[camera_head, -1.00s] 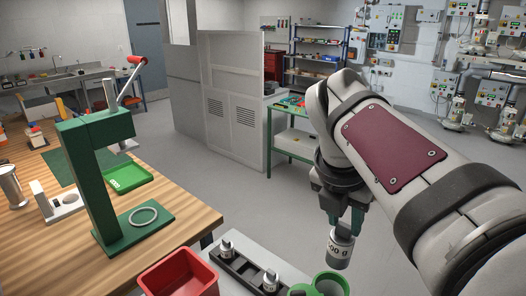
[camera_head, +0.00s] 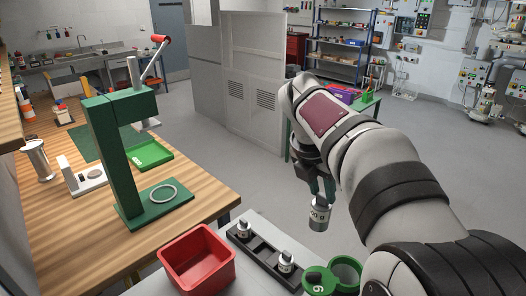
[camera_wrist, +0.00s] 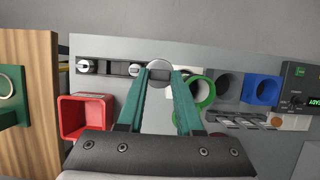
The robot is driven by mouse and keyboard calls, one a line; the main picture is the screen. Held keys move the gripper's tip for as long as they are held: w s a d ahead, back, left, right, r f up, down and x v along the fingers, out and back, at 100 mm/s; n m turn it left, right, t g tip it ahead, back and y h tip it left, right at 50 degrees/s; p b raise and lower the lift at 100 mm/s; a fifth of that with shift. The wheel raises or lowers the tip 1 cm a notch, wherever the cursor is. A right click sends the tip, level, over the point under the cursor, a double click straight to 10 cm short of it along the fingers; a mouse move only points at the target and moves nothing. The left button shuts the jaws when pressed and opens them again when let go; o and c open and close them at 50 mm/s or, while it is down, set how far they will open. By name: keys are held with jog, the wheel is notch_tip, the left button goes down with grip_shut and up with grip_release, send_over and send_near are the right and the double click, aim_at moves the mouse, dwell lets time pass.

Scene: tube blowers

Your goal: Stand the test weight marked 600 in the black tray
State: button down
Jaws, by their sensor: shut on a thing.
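My gripper (camera_head: 318,184) is shut on a silvery cylindrical test weight (camera_head: 319,216), which hangs nearly upright. Its label shows only part of the marking, with the first digit not readable. In the wrist view the round top of the weight (camera_wrist: 159,64) sits between the green fingertips (camera_wrist: 161,74). The long black tray (camera_head: 262,250) has compartments, with a weight (camera_head: 243,229) at its far end and another weight (camera_head: 286,261) nearer. Empty room shows between them. The held weight is right of the tray and above its level in the head view, apart from it.
A red bin (camera_head: 198,262) stands left of the tray. A green tube holder (camera_head: 346,272) stands to its right; grey (camera_wrist: 227,88) and blue (camera_wrist: 263,90) ones show in the wrist view. A green press (camera_head: 118,160) stands on the wooden bench at left.

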jog(key=w+a+f, duration=0.5)
jog(key=a+f, duration=0.1)
jog(key=f, duration=0.2)
jog(key=w+a+f, duration=0.5)
jog(key=f, duration=0.2)
notch_tip(320, 180, down, 10)
jog(key=shift+w+a+r, duration=0.2)
jog(key=shift+w+a, duration=0.2)
jog(key=shift+a, duration=0.05)
jog(key=shift+f, duration=0.1)
jog(key=c, duration=0.6)
grip_release()
jog(key=shift+o, duration=0.2)
